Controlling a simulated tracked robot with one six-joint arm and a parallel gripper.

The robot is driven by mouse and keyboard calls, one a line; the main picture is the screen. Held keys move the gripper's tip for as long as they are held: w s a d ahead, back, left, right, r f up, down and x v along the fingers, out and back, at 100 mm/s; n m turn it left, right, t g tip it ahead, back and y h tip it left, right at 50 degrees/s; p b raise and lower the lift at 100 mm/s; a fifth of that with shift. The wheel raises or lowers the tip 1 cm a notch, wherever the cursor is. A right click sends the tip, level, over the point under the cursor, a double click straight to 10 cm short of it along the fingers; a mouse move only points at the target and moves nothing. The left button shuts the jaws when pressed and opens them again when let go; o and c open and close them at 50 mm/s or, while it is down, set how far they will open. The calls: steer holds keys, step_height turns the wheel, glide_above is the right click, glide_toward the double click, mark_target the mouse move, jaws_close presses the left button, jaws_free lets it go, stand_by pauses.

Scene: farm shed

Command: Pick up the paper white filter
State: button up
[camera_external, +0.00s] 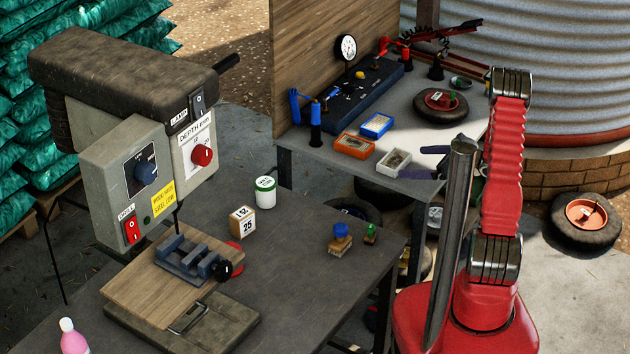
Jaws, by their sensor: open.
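I cannot surely pick out the paper white filter. A small pale round thing (435,214) shows low beside the bench at the back, too small to name. A white-rimmed tray (381,165) with grey contents lies on that bench. My gripper (411,161) appears as two dark prongs pointing left near the bench's front edge, just right of the tray. The prongs are apart, with nothing seen between them. My upright arm link hides the rest of the gripper.
The front table (300,260) holds a drill press (130,150), a vise (188,258), a green-lidded white jar (265,193), a box marked 25 (242,222) and small brushes (341,240). An orange tray (355,146), a blue tray (376,125) and a wheel (441,105) sit on the back bench.

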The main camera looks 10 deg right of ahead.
mark_target(404, 162)
steer(key=shift+w+a+f, duration=0.25)
steer(key=shift+w+a, duration=0.1)
steer(key=shift+a, duration=0.05)
steer(key=shift+x, duration=2.6)
steer(key=shift+w+d, duration=0.1)
steer(key=shift+d, duration=0.05)
steer(key=shift+c, duration=0.4)
steer(key=c, duration=0.9)
